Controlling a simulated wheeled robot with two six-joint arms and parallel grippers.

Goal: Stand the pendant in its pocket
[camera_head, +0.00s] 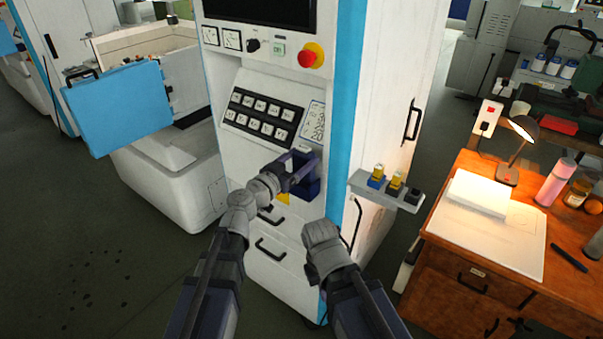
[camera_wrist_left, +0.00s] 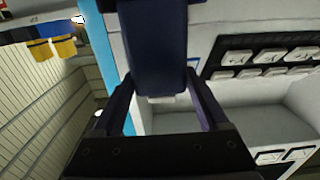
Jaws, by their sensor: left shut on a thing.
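The pendant (camera_head: 307,186) is a dark navy block in front of the white cabinet, below the keypad panel. My left gripper (camera_head: 300,172) reaches it from the left and is shut on it. In the left wrist view the pendant (camera_wrist_left: 158,50) sits between the two fingers of the left gripper (camera_wrist_left: 160,90) and runs out of the top edge. I cannot make out the pocket apart from the pendant, nor tell whether the pendant touches it. My right arm shows at the bottom centre, but its gripper is not visible.
A red stop knob (camera_head: 311,55) and a keypad (camera_head: 263,115) are on the cabinet front. A grey ledge (camera_head: 368,188) with yellow-topped pieces juts from its right side. A wooden desk (camera_head: 440,262) with a lamp stands at right. Open floor lies at left.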

